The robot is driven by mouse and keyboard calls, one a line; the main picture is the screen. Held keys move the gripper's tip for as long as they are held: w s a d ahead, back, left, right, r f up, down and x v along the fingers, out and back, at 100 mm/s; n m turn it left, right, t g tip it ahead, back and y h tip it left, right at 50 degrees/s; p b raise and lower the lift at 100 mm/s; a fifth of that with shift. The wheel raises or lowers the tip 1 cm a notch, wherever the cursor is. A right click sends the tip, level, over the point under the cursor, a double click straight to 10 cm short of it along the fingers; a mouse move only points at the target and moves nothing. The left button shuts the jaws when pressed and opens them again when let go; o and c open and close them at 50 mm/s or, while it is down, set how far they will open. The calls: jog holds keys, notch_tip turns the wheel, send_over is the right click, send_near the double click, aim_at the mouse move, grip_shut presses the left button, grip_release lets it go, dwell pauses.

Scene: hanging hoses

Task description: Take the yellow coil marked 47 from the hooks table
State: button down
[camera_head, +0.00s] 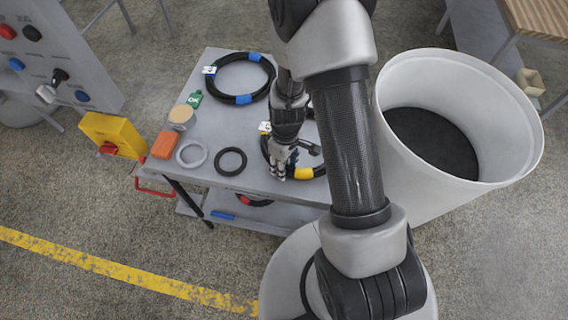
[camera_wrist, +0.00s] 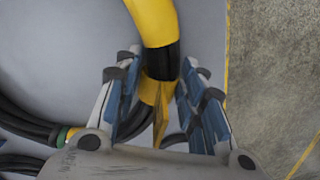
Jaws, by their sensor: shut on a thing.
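The yellow coil (camera_head: 304,174), a black hose ring with yellow bands, lies at the front right of the grey hooks table (camera_head: 205,160), partly hidden by my arm. A small white tag (camera_head: 264,127) sits by its far left side; its number is too small to read. My gripper (camera_head: 281,172) is down at the coil's front left side, shut on it. In the wrist view, the coil's yellow and black hose (camera_wrist: 155,22) runs between the fingers of my gripper (camera_wrist: 158,72).
A blue-banded coil (camera_head: 243,99) lies at the table's back. A small black ring (camera_head: 230,161), a grey ring (camera_head: 192,154), an orange block (camera_head: 165,145) and a green item (camera_head: 194,99) lie left. A big white bin (camera_head: 400,70) stands right. A yellow box (camera_head: 113,134) is left.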

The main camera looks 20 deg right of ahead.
jog(key=c, duration=1.1)
grip_release()
jog(key=r+p, duration=0.1)
jog(key=r, duration=0.4)
jog(key=r+p, duration=0.2)
jog(key=r, duration=0.4)
jog(key=r+p, duration=0.2)
jog(key=r, duration=0.4)
jog(key=shift+w+d+r, duration=0.2)
jog(key=shift+d, duration=0.1)
